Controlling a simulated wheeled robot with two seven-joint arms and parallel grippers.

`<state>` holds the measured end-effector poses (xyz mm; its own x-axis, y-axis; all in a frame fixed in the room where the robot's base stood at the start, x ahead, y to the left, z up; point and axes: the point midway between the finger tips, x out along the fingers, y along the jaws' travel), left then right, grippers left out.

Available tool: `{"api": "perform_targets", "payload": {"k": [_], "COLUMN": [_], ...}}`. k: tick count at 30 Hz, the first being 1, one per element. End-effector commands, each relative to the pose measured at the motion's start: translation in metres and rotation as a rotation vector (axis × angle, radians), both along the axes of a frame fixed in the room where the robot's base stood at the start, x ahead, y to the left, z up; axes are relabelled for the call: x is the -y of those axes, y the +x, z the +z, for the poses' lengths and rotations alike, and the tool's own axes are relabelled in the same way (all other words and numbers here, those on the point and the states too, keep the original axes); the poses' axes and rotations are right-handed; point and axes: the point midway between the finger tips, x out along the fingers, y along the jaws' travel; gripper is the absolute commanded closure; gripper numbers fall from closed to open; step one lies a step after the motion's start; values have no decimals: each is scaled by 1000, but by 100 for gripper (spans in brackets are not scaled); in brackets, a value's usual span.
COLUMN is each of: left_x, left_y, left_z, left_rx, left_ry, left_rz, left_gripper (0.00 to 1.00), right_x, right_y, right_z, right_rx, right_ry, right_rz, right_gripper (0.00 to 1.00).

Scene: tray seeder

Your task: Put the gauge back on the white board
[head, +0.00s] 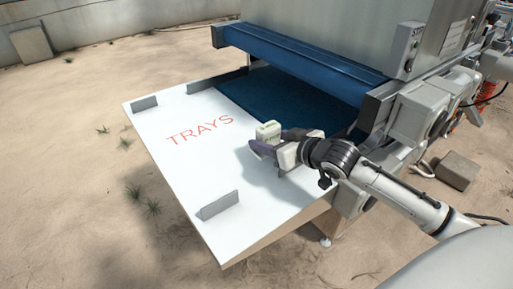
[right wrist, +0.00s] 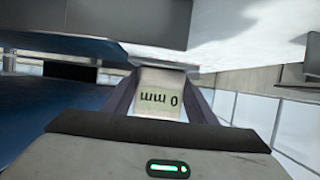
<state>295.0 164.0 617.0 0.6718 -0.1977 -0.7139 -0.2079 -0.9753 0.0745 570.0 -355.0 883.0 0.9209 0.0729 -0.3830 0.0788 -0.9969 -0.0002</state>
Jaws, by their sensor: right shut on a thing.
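The gauge (head: 268,131) is a small pale block with a greenish face. It is between the fingers of my right gripper (head: 268,144), which is shut on it. The white board (head: 185,170) bears the red word "TRAYS". The gripper is over the board's right part, near the blue belt, with a shadow on the board beside it. I cannot tell whether the gauge touches the board. My left gripper is not in view.
Grey upright stops (head: 220,205) stand along the board's edges. A dark blue belt (head: 285,95) runs under a blue crossbar (head: 300,62) into the grey machine (head: 330,30). The board's middle and front left are clear. Sandy ground (head: 70,180) lies around.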

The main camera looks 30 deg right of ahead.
Motion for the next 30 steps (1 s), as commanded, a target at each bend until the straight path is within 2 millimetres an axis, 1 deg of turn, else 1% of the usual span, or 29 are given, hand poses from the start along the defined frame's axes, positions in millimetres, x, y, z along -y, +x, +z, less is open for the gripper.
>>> {"api": "perform_targets", "payload": {"k": [5, 9, 12, 20, 23, 24, 26, 27, 30], "left_x": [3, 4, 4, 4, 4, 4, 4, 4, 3], "left_y": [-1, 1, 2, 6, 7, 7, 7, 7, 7], "left_z": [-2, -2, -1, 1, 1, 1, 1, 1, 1], "left_rx": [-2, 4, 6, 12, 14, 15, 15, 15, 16], "left_ry": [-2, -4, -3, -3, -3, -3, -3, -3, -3], "left_rz": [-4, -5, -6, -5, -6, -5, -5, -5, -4], "left_gripper": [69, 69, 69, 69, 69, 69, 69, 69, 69], "right_x": [0, 0, 0, 0, 0, 0, 0, 0, 0], "right_y": [0, 0, 0, 0, 0, 0, 0, 0, 0], "right_z": [-13, -34, -44, -45, -48, -49, -49, -49, -49], "right_rx": [2, 1, 2, 4, 3, 1, 1, 1, 1], "right_ry": [-1, 1, 0, -1, 0, -1, -1, -1, -1], "right_rz": [0, 1, 1, 2, 1, 0, 2, 2, 2], "right_gripper": [80, 80, 80, 80, 80, 47, 37, 30, 30]}}
